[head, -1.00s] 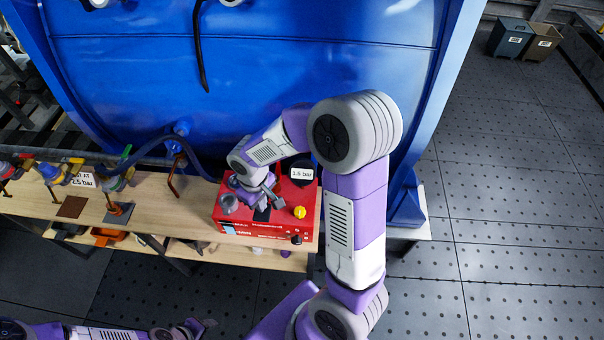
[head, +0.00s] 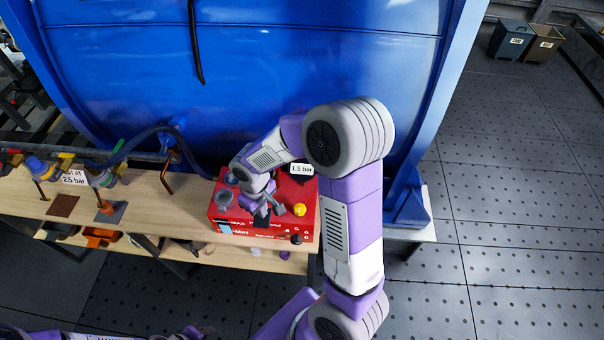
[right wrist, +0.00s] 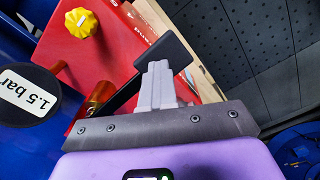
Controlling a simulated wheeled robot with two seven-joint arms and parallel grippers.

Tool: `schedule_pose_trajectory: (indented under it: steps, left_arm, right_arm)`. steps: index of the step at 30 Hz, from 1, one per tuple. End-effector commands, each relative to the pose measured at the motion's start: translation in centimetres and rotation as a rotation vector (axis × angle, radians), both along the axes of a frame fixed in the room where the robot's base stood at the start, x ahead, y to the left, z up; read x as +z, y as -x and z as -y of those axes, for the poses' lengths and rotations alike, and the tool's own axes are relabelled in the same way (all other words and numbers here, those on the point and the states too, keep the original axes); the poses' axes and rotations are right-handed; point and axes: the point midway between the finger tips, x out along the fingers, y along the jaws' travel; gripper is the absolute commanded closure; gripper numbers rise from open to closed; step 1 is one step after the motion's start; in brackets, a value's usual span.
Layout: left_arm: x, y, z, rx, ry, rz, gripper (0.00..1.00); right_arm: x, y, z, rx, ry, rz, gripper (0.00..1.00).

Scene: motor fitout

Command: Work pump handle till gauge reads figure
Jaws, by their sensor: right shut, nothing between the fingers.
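The red pump box (head: 225,226) stands on the wooden bench. A round black gauge (head: 302,179) on it reads 1.5 bar; the same gauge fills the left of the right wrist view (right wrist: 22,98). A black pump handle (head: 262,219) lies under my right gripper (head: 275,207). In the right wrist view the handle (right wrist: 166,58) runs from a copper-coloured pivot past my shut gripper fingers (right wrist: 160,84). The fingertips overlap the handle; I cannot tell if they touch it. A sign (head: 74,178) says "2.5 bar". My left gripper (head: 192,333) is barely in view at the bottom edge.
A yellow knob (head: 299,210) sits on the box top. A large blue tank (head: 300,70) rises behind the bench, with a dark hose (head: 133,141) along it. Valves (head: 100,178) stand on the left of the bench (head: 150,212).

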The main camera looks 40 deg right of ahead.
Motion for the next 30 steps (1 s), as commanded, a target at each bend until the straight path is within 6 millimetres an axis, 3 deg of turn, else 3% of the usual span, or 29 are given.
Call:
schedule_pose_trajectory:
  steps: [1, 7, 22, 30]
  left_arm:
    - [-0.9, 0.0, 0.0, 0.0, 0.0, 0.0, 0.57]
    - [0.3, 0.0, 0.0, 0.0, 0.0, 0.0, 0.57]
    - [5.5, 0.0, 0.0, 0.0, 0.0, 0.0, 0.57]
    - [5.6, 0.0, 0.0, 0.0, 0.0, 0.0, 0.57]
  right_arm:
    - [-1.0, -0.1, 0.2, -0.001, 0.002, 0.002, 1.0]
    - [0.4, -0.1, 0.1, -0.001, 0.001, 0.004, 1.0]
    - [7.2, 0.4, -0.5, -0.001, 0.0, 0.003, 1.0]
    - [7.3, 0.5, -0.6, -0.001, 0.001, 0.002, 1.0]
